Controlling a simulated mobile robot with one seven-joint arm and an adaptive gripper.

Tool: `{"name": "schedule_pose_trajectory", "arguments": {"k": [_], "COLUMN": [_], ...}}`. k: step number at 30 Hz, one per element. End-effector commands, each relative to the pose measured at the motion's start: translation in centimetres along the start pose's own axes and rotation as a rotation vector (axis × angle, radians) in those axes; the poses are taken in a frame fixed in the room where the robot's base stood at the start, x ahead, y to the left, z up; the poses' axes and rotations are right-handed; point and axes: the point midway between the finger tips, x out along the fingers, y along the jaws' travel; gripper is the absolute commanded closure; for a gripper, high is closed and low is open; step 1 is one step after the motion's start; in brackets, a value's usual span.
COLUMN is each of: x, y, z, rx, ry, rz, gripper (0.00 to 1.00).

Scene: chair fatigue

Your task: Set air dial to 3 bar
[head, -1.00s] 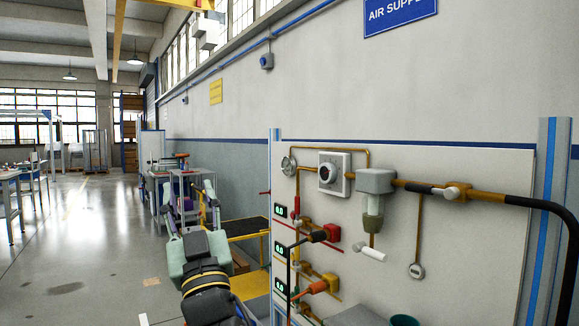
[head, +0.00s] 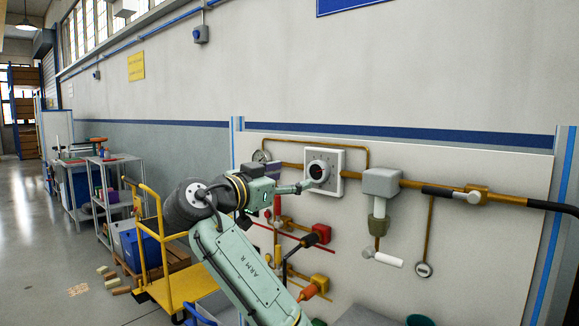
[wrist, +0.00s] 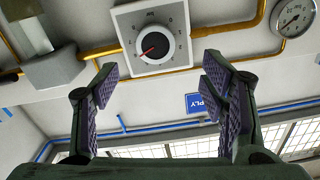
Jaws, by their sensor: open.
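The air dial (head: 318,170) is a dark round knob on a square white plate on the wall panel. In the wrist view the air dial (wrist: 153,43) has a scale around it and a red pointer mark toward the lower left of the picture; the scale figures are too small to read surely. My gripper (head: 303,186) is raised in front of the panel, close to the dial's lower left in the head view. In the wrist view my gripper (wrist: 161,73) is open and empty, its fingers apart below the dial. I see no contact with the knob.
A round gauge (wrist: 292,16) is beside the dial, with a brown pipe (wrist: 225,28) between them. A grey filter unit (head: 381,183) is right of the dial. Red and orange valve handles (head: 320,234) stick out below. A yellow cart (head: 160,285) stands left of my arm.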

Motion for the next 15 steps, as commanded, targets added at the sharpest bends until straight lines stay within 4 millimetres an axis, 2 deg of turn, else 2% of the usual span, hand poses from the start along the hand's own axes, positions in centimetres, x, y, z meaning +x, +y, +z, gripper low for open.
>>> {"name": "schedule_pose_trajectory", "arguments": {"k": [7,15], "x": [2.4,7.6], "y": [0.7,0.8], "z": [-0.4,-0.5], "rx": [0.004,0.002], "ry": [-0.003,-0.002], "rz": [0.029,0.027], "gripper": [0.34,0.34]}}
